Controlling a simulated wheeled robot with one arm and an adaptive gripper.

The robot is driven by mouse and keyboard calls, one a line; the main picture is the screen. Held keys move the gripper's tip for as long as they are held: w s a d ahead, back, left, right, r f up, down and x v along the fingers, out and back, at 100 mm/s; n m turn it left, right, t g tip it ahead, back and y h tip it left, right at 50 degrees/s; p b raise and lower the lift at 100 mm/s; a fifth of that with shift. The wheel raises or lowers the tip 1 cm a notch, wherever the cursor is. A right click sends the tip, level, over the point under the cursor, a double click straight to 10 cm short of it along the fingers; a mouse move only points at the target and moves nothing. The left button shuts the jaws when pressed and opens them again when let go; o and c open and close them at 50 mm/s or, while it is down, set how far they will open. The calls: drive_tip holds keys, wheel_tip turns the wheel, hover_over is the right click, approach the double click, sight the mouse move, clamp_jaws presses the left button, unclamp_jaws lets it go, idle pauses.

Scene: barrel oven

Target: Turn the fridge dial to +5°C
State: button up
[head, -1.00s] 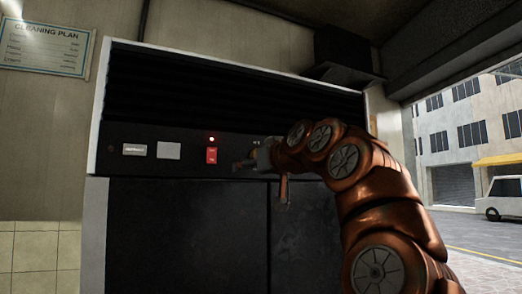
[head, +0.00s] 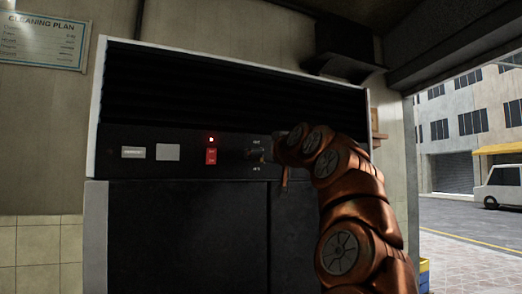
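The fridge (head: 170,225) is a wide dark unit with a pale frame, facing me. The temperature markings are too small to read.
A lit indicator (head: 211,140) is above the red switch. Two pale plates (head: 134,152) (head: 168,152) are further left on the strip. A wall (head: 408,150) stands right of the fridge, with the open street beyond. A cleaning plan sign (head: 44,40) hangs at left.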

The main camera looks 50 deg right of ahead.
drive_tip(key=shift+w, duration=0.15)
drive_tip(key=c, duration=1.2)
drive_tip(key=shift+o, duration=0.2)
